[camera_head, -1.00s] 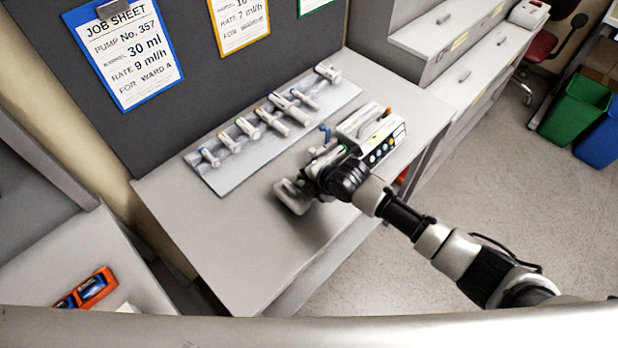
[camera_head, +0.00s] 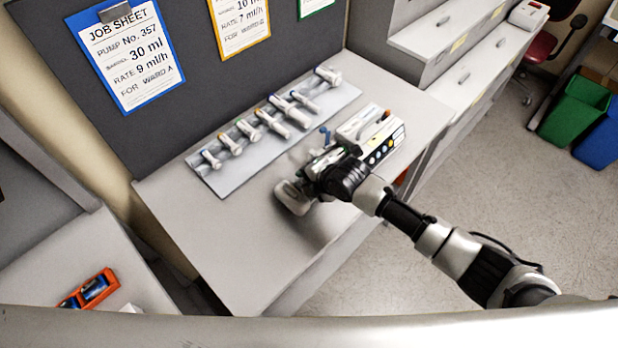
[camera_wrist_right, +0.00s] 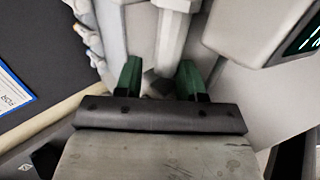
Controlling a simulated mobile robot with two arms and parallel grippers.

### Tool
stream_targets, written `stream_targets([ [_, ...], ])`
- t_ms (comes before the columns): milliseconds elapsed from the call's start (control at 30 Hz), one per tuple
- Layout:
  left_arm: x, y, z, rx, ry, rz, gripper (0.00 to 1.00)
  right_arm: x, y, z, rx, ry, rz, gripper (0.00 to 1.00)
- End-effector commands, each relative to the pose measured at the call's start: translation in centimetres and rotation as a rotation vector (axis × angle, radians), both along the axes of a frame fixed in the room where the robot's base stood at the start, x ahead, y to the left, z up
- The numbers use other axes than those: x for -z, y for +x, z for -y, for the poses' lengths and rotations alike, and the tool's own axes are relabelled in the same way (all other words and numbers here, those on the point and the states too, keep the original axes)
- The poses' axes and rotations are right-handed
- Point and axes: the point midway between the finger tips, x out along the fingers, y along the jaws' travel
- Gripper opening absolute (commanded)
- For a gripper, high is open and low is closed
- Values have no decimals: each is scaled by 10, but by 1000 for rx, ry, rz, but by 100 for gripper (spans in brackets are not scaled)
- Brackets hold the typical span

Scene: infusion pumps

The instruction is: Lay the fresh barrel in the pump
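Several barrels (camera_head: 270,120) lie in a row on a tray (camera_head: 228,180).
A job sheet (camera_head: 125,55) on the back panel reads pump No. 357, 30 ml, 9 ml/h, ward A. An orange holder (camera_head: 95,288) sits on the lower left surface. The bench front left (camera_head: 230,240) is clear. Green (camera_head: 575,112) and blue bins stand far right.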

Motion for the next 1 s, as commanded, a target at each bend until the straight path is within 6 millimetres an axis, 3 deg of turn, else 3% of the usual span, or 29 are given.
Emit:
stream_targets([
  [600, -24, 0, 0, 0, 0, 0, 37, -27, 0, 0, -1, 0, 1, 39],
  [933, -25, 0, 0, 0, 0, 0, 37, -28, 0, 0, 0, 0, 0, 39],
  [1000, -25, 0, 0, 0, 0, 0, 37, -28, 0, 0, 0, 0, 0, 50],
])
